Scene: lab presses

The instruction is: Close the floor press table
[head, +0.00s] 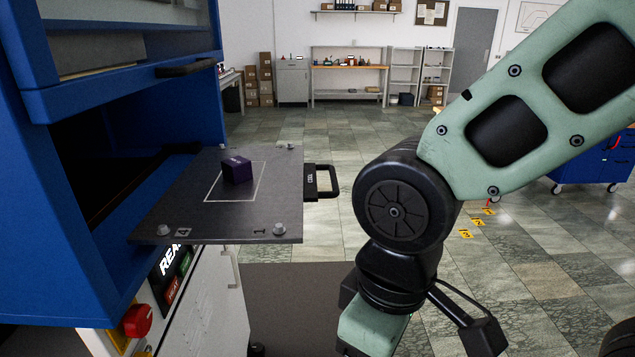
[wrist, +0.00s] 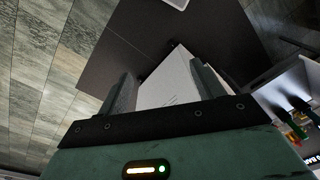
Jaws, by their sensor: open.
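The floor press (head: 110,180) is blue and stands at the left in the head view. Its dark table (head: 190,213) sticks out of the press opening to the right, with a black handle (head: 325,182) on its right edge. A dark purple cube (head: 237,170) sits on the table inside a white outlined square. My gripper is low in the head view, right of the table and below the handle, its fingertips out of that frame. In the wrist view my gripper (wrist: 162,75) has its two fingers spread apart, and no held object is visible.
A dark mat (head: 300,285) lies on the tiled floor. A blue wheeled cart (head: 590,165) stands at the right.

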